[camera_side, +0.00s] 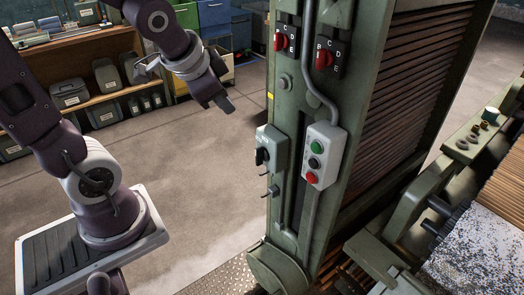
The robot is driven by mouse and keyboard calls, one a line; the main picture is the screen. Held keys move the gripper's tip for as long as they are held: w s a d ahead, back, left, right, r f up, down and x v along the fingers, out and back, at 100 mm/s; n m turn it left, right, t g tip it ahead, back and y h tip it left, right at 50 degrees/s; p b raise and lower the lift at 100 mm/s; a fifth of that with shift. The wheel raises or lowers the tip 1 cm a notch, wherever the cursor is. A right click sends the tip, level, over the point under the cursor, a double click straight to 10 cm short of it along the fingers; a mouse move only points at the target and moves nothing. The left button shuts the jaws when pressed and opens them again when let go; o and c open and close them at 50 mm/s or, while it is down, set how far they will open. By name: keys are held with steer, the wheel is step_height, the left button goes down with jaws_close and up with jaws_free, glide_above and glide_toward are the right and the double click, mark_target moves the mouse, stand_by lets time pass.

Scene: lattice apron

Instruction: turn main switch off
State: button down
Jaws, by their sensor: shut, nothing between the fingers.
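A grey-green switch box (277,146) with a black handle (262,157) is mounted on the left face of the green machine column; it may be the main switch, but I see no readable label. The handle's exact setting is too small to tell. My gripper (226,106) is shut and empty, in the air to the upper left of this box and apart from it, pointing down and right. Two red rotary knobs, a left one (279,42) and a right one (323,59), sit on black lettered plates higher on the column.
A pale push-button box (323,156) with green, black and red buttons hangs right of the switch box, with a grey conduit (310,80) above it. Slatted machinery fills the right side. Shelves with bins (70,92) stand behind. Open floor (190,190) lies left of the column.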

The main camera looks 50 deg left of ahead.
steer(key=s+d+r+g, duration=0.2)
steer(key=s+d+r, duration=0.1)
steer(key=s+d, duration=0.15)
steer(key=m+g, duration=0.4)
steer(key=m, duration=1.1)
glide_above(262, 151)
steer(key=s+d, duration=0.2)
steer(key=d, duration=0.3)
steer(key=s+d+f+x, duration=0.1)
steer(key=d+x, duration=0.2)
steer(key=x, duration=2.2)
steer(key=shift+w+a, duration=0.15)
steer(key=shift+w, duration=0.15)
